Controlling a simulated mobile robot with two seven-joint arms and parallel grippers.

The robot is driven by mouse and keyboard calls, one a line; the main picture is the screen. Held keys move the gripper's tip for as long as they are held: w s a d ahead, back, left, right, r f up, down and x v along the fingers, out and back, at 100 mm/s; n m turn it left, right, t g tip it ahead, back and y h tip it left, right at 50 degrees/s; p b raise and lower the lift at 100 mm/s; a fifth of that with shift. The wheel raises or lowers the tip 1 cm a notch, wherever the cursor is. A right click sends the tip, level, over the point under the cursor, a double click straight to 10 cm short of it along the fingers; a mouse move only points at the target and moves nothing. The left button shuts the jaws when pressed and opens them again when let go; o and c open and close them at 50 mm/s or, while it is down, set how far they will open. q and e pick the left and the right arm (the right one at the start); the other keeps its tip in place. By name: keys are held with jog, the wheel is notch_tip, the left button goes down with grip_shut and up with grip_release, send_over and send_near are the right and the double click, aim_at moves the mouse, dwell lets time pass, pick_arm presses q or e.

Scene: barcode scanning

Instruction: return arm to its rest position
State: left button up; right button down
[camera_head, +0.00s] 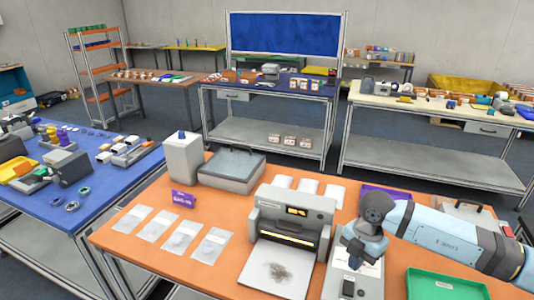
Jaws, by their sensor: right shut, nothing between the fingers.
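My right arm comes in from the right edge over the orange table (130,243). My right gripper (356,256) points down at the front right of the table, beside the grey machine (290,222). It is shut and I see nothing held in it. It hangs over a white-topped device (371,284) with a small black part (348,288); I cannot tell whether it touches this device. My wrist hides part of what lies behind it. My left gripper is not in view.
A green tray (422,273) lies right of the gripper, below my forearm. A white plate (255,284) with a dark heap lies in front of the machine. Several clear bags (209,245) lie left. A grey box (183,160) and a shallow tray (232,183) stand behind.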

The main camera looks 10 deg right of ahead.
jog(key=s+a+r+m+t+y, duration=0.1)
jog(key=s+a+t+y, duration=0.25)
jog(key=a+y, duration=0.65)
jog(key=s+a+r+m+t+y, duration=0.1)
jog(key=s+a+r+t+y, duration=0.2)
jog(key=a+y, duration=0.65)
jog(key=d+f+m+t+h, duration=0.3)
jog(key=f+m+t+h, duration=0.6)
jog(key=m+t+h, duration=0.4)
jog(key=s+d+f+m+g+h, duration=0.2)
jog(key=s+f+g, duration=0.2)
jog(key=s+f, duration=0.2)
jog(key=s+d+f+m+g+h, duration=0.2)
jog(key=s+f+m+g+h, duration=0.1)
jog(key=s+f, duration=0.3)
jog(key=shift+d+f+m+g, duration=0.3)
jog(key=shift+d+f+g, duration=0.05)
jog(key=shift+d+f, duration=0.1)
